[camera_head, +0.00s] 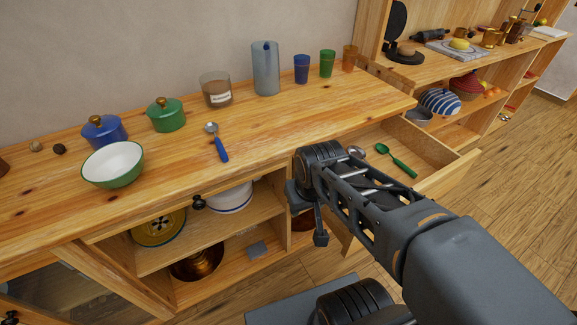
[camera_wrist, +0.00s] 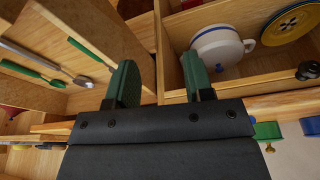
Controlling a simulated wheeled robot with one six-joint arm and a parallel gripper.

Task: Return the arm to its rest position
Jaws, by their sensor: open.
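My gripper (camera_head: 306,214) is in front of the wooden sideboard (camera_head: 300,125), below its top edge and left of the open drawer (camera_head: 440,166). My arm reaches in from the lower right and partly hides the drawer. In the wrist view my gripper's two green fingers (camera_wrist: 158,82) stand apart with nothing between them. A white pot with a blue rim (camera_wrist: 218,46) shows beyond the right finger; it also stands on the cabinet shelf in the head view (camera_head: 232,198).
The open drawer holds a green spoon (camera_head: 397,161). Wooden floor (camera_head: 520,180) is clear at right.

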